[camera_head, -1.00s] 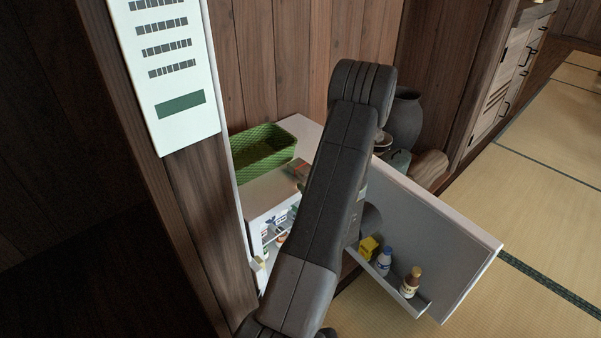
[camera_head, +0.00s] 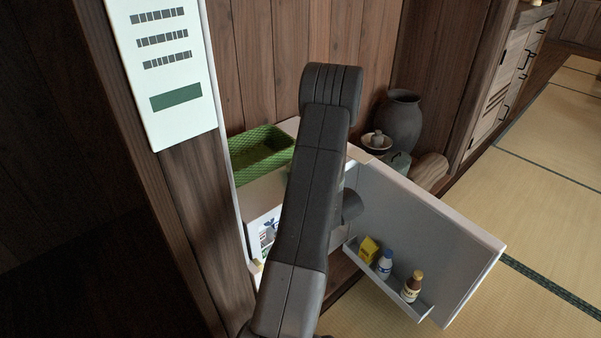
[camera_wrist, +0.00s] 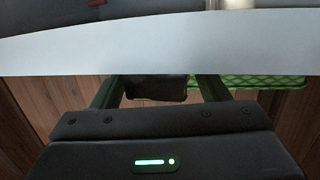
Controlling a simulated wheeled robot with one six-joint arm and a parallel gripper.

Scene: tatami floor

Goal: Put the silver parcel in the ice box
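I cannot make out the silver parcel for sure in either view. The ice box (camera_head: 264,188) stands open against the wooden wall, its white door (camera_head: 430,240) swung to the right. My arm covers much of its opening in the head view, and my gripper is hidden there. In the wrist view, the fingers of my gripper (camera_wrist: 160,82) stand apart, and their tips are hidden behind a broad pale band (camera_wrist: 160,48). A dark block (camera_wrist: 157,89) shows between the fingers. I cannot tell whether they touch it.
A green basket (camera_head: 262,150) sits on the ice box and shows in the wrist view (camera_wrist: 255,82). The door shelf holds a yellow carton (camera_head: 369,249) and bottles (camera_head: 412,287). A dark jar (camera_head: 398,120) stands behind the door. The tatami at right (camera_head: 540,210) is clear.

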